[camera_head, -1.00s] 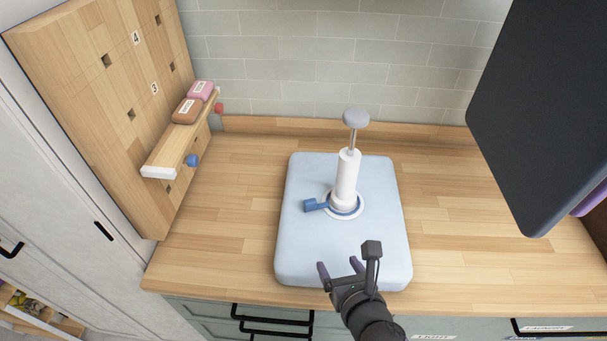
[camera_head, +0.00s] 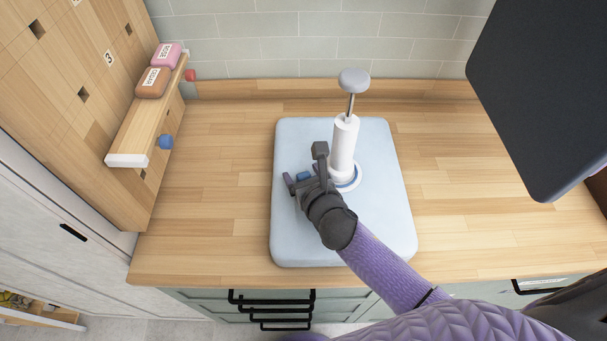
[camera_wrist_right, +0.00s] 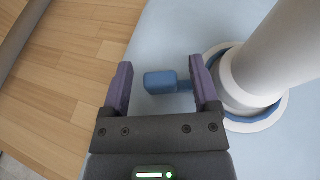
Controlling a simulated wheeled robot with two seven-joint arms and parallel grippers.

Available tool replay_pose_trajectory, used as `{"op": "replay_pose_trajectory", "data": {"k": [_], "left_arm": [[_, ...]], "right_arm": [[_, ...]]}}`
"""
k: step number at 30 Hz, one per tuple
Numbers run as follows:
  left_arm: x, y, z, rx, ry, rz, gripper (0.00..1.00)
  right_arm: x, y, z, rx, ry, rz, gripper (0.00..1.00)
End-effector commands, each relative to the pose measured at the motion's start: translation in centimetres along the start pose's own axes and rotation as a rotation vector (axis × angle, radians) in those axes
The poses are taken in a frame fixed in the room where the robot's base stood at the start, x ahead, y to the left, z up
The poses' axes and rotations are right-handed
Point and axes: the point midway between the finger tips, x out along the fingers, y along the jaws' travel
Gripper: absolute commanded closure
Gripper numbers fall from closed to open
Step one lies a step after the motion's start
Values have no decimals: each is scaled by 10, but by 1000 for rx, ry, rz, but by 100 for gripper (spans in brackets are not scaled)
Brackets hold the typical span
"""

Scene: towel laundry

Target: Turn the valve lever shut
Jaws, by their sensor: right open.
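The blue valve lever (camera_wrist_right: 161,82) sticks out to the left from the base of a white pump (camera_head: 343,147) with a grey knob on top. The pump stands upright on a pale blue padded board (camera_head: 377,215). My right gripper (camera_wrist_right: 160,85) is open, with the lever's blue end between its two purple fingers and a gap on the left side. In the head view my right gripper (camera_head: 300,181) covers most of the lever; only a bit of blue (camera_head: 303,176) shows. My left gripper is not in view.
A wooden pegboard with a shelf (camera_head: 150,125) holding a brown pack (camera_head: 153,82) and a pink pack (camera_head: 165,56) stands at left. A dark panel (camera_head: 540,90) hangs at upper right. The wooden counter (camera_head: 215,190) is clear around the board.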

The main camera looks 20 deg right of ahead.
Motion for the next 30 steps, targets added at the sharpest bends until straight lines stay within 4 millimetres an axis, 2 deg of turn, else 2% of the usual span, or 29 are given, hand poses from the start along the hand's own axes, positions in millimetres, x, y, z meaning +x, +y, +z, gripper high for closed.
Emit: {"op": "replay_pose_trajectory", "data": {"k": [6,17,30], "left_arm": [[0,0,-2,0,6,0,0],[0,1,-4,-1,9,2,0],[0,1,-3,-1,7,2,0]], "right_arm": [[0,0,0,0,0,0,22],[0,0,0,0,0,0,98],[0,0,0,0,0,0,100]]}}
